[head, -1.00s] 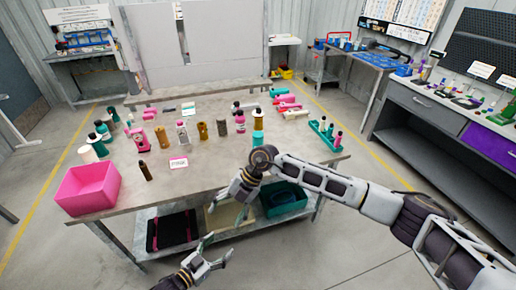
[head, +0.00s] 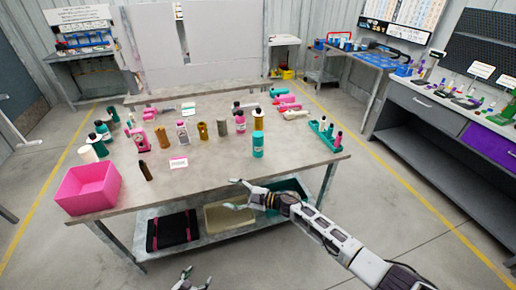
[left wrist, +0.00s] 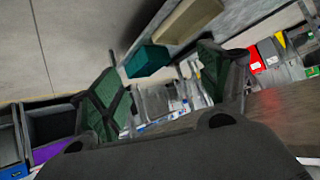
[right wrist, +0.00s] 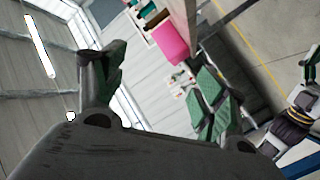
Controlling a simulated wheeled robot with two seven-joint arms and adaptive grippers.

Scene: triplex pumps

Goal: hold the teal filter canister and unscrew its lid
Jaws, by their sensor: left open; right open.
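The teal filter canister (head: 258,149) stands upright near the front edge of the table, right of centre, with its teal lid (head: 258,134) on top. Nothing touches it. My right gripper (head: 236,194) is open and empty, in front of the table and lower in the picture than the canister. It also shows open in the right wrist view (right wrist: 160,85). My left gripper (head: 198,277) is open and empty at the bottom edge, mostly cut off. Its spread fingers also show in the left wrist view (left wrist: 160,85). Neither wrist view clearly shows the canister.
The table (head: 215,178) has bare room left of the canister. Several bottles stand farther back. A teal rack (head: 325,134) is to the right. A lower shelf holds bins.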

